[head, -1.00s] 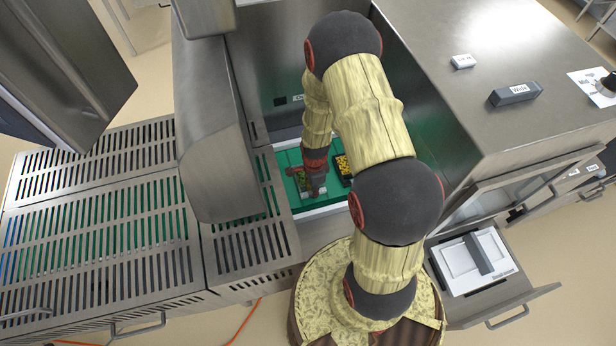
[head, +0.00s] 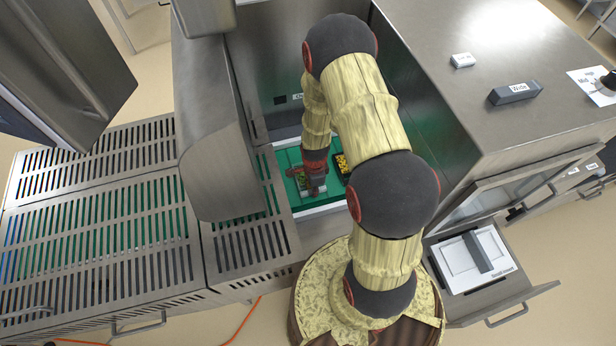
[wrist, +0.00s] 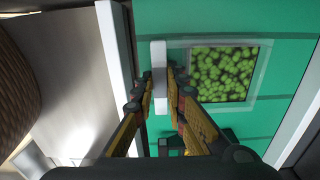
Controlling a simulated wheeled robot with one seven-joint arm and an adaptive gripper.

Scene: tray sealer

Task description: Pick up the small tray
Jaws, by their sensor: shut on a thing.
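A small clear tray of green pieces sits on the green surface inside the machine. In the wrist view its pale rim (wrist: 266,72) shows to the right of the fingers, and a pale upright tab (wrist: 159,66) stands at its left edge. My gripper (wrist: 161,88) is shut on this tab, one finger on each side. In the head view my gripper (head: 314,190) points down at the small tray (head: 301,184), hiding part of it. I cannot tell whether the tray is lifted off the surface.
A black tray of yellow pieces (head: 342,168) lies right of my gripper. Steel walls surround the opening, with a slotted steel deck (head: 100,240) to the left. A drawer (head: 478,262) stands open at the lower right.

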